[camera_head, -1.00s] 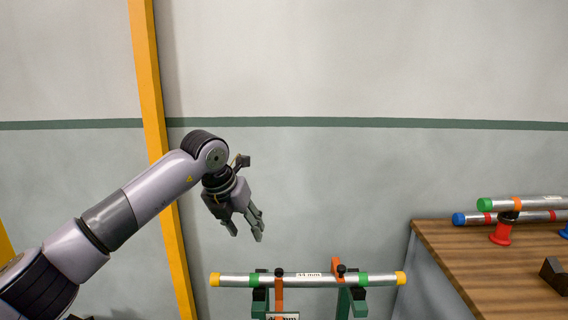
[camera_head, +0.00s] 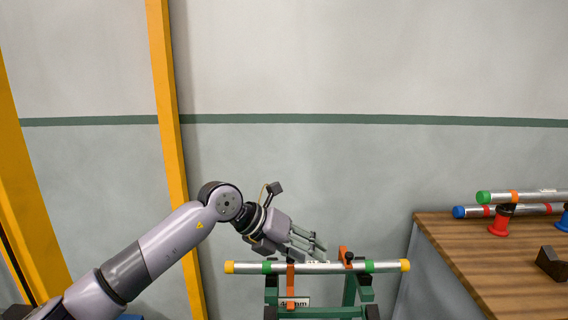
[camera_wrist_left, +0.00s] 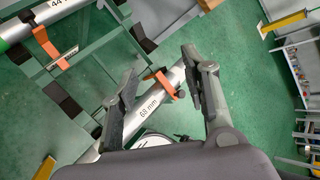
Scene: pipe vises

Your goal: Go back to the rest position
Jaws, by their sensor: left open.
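My left gripper (camera_head: 318,248) is open and empty, its fingers pointing right just above or in front of the silver pipe with yellow ends and green bands (camera_head: 385,266). That pipe rests level on a green vise stand (camera_head: 349,290) with orange clamp parts. In the left wrist view, my left gripper (camera_wrist_left: 160,62) has its fingers spread apart. A pipe marked 68 mm (camera_wrist_left: 148,106) shows beyond and between them, apparently not gripped. Another pipe marked 44 (camera_wrist_left: 58,10) lies at the upper left of that view. My right gripper is not in view.
A wooden bench (camera_head: 470,255) at the right holds a green-capped pipe (camera_head: 530,197) and a blue-capped pipe (camera_head: 478,212) on red supports (camera_head: 499,225). Yellow posts (camera_head: 172,130) stand at the left.

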